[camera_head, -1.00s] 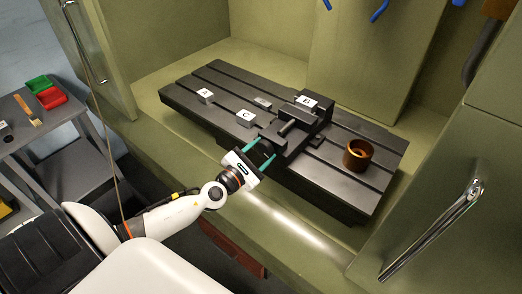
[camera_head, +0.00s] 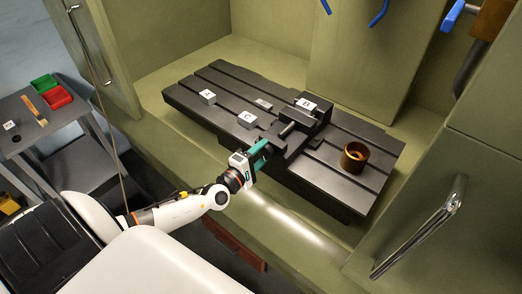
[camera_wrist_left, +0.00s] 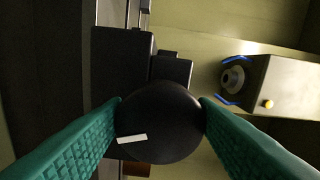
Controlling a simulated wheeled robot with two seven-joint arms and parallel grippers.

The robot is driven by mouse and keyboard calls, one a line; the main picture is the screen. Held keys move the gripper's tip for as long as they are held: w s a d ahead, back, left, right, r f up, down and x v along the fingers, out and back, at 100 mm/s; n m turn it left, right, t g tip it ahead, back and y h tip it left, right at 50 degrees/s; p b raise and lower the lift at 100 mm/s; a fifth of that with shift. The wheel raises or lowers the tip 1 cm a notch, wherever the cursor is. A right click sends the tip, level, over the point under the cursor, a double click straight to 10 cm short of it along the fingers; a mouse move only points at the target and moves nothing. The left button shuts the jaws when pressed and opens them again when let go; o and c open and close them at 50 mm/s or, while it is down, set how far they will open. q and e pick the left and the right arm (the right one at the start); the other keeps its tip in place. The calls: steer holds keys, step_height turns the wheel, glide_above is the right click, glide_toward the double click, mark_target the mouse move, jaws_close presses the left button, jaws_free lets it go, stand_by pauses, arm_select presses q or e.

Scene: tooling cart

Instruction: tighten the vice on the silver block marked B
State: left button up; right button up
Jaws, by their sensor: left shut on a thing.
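The block marked B (camera_head: 306,104) sits in the black vice (camera_head: 318,119) on the slotted machine table; its sides are mostly hidden, so I cannot tell how tightly the jaws bear on it. My left gripper (camera_head: 261,150) is at the vice's near end, its teal fingers shut on the round dark vice knob. In the left wrist view the fingers touch both sides of the knob (camera_wrist_left: 165,115), which has a white mark on its face. My right gripper is not in view.
Blocks A (camera_head: 207,97) and C (camera_head: 246,120) stand on the machine table (camera_head: 340,186) left of the vice. A brown ring-shaped cup (camera_head: 354,157) stands at right. A side cart (camera_head: 62,137) holds red and green bins. A door handle (camera_head: 420,232) juts out at right.

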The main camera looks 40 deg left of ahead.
arm_select(q)
steer(key=shift+m+p, duration=0.4)
steer(key=shift+m, duration=0.7)
steer(key=o, duration=1)
steer(key=shift+c, duration=0.2)
steer(key=s+b, duration=0.2)
steer(key=s, duration=1)
steer(key=shift+a, duration=0.45)
